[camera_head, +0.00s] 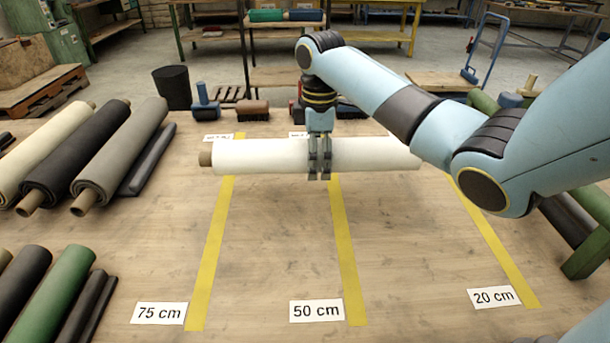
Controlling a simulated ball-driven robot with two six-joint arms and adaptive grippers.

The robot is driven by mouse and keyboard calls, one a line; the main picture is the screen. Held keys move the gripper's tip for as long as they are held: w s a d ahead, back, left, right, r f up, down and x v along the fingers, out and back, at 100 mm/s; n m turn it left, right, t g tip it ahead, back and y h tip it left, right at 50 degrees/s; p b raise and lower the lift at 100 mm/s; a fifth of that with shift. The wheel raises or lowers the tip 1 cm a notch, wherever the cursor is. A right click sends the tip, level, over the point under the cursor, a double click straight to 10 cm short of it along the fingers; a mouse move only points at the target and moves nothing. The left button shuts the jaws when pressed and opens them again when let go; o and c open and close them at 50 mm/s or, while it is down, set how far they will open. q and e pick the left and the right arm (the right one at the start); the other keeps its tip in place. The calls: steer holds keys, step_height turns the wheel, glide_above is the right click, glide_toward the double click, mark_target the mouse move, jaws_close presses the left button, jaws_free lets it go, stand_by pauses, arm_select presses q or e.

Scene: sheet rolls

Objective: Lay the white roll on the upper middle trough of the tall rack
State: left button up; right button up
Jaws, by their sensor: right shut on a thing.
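My right gripper (319,177) is shut on the white roll (260,156) near its middle, coming down from above. The roll lies level, left to right across the view, and appears held above the wooden table. Its brown core (205,158) sticks out at the left end; its right end is close to my forearm. A green frame (588,256) with dark rolls stands at the right edge, mostly hidden behind my right arm. I cannot tell whether it is the tall rack, and its troughs do not show clearly. My left gripper is not in view.
The table (270,270) is clear in front, with yellow tape strips and 75, 50 and 20 cm labels. Several rolls (75,170) lie at left, others (45,300) nearer. A black bin (172,88) and brushes (252,109) stand behind the white roll.

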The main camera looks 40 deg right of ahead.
mark_target(304, 188)
steer(key=w, duration=0.1)
steer(key=w+f, duration=0.1)
steer(key=shift+w+a+f, duration=0.3)
steer(key=shift+w+a, duration=0.05)
steer(key=shift+w+a+f+b, duration=0.1)
steer(key=shift+w+f+b, duration=0.2)
steer(key=shift+w, duration=0.05)
steer(key=shift+f, duration=1.9)
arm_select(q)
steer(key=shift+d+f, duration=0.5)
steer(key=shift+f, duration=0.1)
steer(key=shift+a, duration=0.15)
arm_select(e)
steer(key=o, duration=1.7)
steer(key=shift+s+f, duration=0.1)
steer(key=shift+f, duration=0.05)
